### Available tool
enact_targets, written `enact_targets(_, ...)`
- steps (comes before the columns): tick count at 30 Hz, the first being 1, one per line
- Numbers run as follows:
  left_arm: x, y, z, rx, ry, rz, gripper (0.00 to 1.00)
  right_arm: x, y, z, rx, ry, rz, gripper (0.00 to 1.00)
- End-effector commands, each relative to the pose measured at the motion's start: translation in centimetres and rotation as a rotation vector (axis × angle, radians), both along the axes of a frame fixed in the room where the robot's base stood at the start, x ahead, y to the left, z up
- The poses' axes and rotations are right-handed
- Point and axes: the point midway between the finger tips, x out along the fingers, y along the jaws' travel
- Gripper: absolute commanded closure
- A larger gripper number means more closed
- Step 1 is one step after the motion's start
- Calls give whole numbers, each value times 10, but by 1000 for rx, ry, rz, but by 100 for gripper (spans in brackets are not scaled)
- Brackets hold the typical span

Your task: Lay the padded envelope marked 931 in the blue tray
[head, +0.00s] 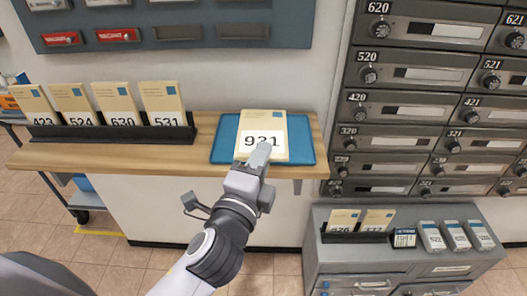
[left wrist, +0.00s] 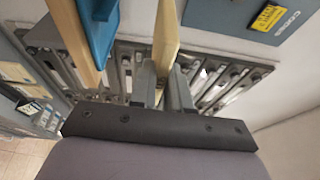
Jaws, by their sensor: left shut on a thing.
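The padded envelope marked 931 (head: 262,127) is cream with a blue square and stands over the blue tray (head: 222,140) on the wooden shelf. My left gripper (head: 263,152) is shut on its lower edge. In the left wrist view the envelope (left wrist: 165,38) shows edge-on between the fingers of my left gripper (left wrist: 164,80), with the blue tray (left wrist: 100,35) to its left. The gap between envelope and tray is hard to judge in the head view; in the wrist view they look apart. My right gripper is not in view.
Grey mailboxes (head: 430,100) stand to the right. A grey cabinet (head: 405,255) below them bears more envelopes and small boxes. The wooden shelf (head: 205,125) is bare between rack and tray.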

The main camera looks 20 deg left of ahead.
Motion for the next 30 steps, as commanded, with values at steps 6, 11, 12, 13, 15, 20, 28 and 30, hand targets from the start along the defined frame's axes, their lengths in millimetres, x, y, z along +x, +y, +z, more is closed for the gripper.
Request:
enact_targets(6,22,7,-10,1,-3,2,100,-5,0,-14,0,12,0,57)
enact_targets(11,39,12,-19,1,-1,1,100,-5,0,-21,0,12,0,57)
enact_targets(12,43,13,-20,1,-2,2,100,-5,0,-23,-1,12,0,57)
enact_targets(13,46,14,-22,1,-2,1,100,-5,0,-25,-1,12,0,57)
enact_targets(15,54,16,-25,1,-3,1,100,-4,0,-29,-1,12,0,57)
enact_targets(20,71,21,-32,0,-1,1,100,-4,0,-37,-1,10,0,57)
enact_targets(28,90,27,-53,-1,1,0,100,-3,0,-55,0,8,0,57)
enact_targets(30,90,27,-59,-1,1,0,100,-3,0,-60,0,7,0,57)
